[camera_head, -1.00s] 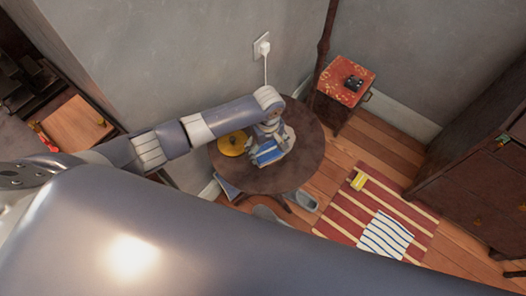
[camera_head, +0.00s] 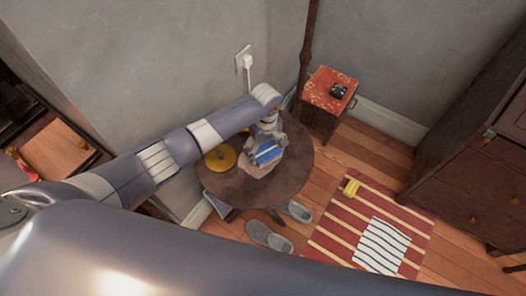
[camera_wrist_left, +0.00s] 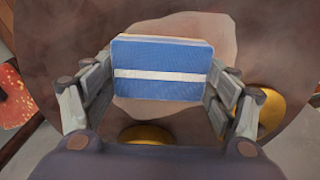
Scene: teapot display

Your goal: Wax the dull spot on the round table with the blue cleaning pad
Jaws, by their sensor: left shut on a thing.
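The blue cleaning pad (camera_head: 268,154) with a white stripe is held in my left gripper (camera_head: 266,146) over the round dark table (camera_head: 293,182). In the left wrist view the pad (camera_wrist_left: 160,85) sits between the two fingers of the left gripper (camera_wrist_left: 160,75), both against its sides. The pale dull spot (camera_head: 252,167) shows at the pad's lower left in the head view. It also shows around the pad in the left wrist view (camera_wrist_left: 190,28), partly hidden by it. Whether the pad touches the tabletop, I cannot tell. My right gripper is not in view.
A yellow round object (camera_head: 220,158) sits on the table's left side, close to the pad. A red-topped stool (camera_head: 325,83) with a small dark object stands behind right. Grey slippers (camera_head: 262,232) and a striped rug (camera_head: 350,225) lie on the floor. A dark cabinet (camera_head: 470,175) stands right.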

